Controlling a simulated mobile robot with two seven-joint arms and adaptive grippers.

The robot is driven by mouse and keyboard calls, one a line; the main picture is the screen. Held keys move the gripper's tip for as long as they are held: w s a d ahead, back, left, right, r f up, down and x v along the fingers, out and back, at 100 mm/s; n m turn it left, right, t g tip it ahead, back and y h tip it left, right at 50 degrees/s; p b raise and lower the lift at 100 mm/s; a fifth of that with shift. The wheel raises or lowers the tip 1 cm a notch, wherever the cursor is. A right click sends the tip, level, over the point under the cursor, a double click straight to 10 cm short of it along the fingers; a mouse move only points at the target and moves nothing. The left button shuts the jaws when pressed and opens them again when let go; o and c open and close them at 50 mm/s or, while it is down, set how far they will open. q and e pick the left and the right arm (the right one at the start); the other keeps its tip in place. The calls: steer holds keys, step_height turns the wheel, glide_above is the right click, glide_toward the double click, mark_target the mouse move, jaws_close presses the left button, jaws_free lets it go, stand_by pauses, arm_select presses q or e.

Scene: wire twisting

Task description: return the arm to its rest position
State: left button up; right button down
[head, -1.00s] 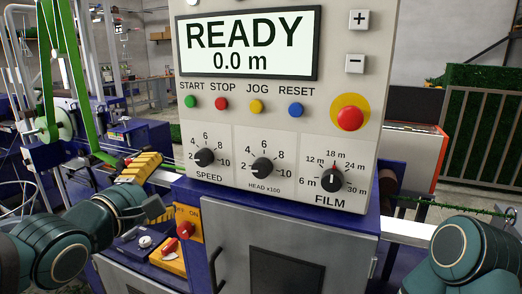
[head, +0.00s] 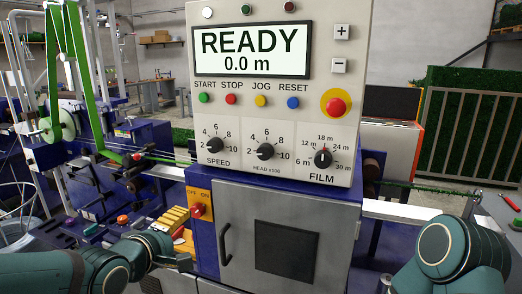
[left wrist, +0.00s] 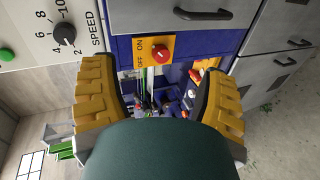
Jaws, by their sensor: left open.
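My left arm comes in from the left in the head view. My left gripper (head: 182,228) has yellow ribbed fingers and is in front of the machine, just left of and below the yellow OFF/ON switch plate (head: 199,204). In the left wrist view the two yellow fingers (left wrist: 155,72) are spread wide with nothing between them. The red switch knob (left wrist: 160,53) lies beyond them. The dark teal link of my right arm (head: 460,250) shows at lower right; its gripper is out of the picture.
The control panel (head: 272,112) reads READY, 0.0 m. Below it is a grey cabinet door (head: 238,238) with a handle. A white rail (head: 400,212) with green wire above it runs right. A fence (head: 470,135) stands behind. A wire basket (head: 18,215) is at left.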

arm_select(q)
steer(key=s+d+f+m+g, duration=0.1)
steer(key=d+f+m+g, duration=0.15)
steer(key=f, duration=0.75)
steer(key=s+d+f+m+g, duration=0.1)
steer(key=f+m+g, duration=0.2)
steer(key=f, duration=0.8)
steer(key=s+d+f+m+g, duration=0.1)
steer(key=s+f+m+g, duration=0.2)
steer(key=s+f, duration=0.4)
steer(key=s+d+f+m+g, duration=0.2)
steer(key=s+f, duration=0.5)
steer(key=f, duration=0.5)
steer(key=shift+s+d+m+g, duration=0.25)
steer(key=shift+d+m+g, duration=0.05)
steer(key=shift+m+g, duration=0.25)
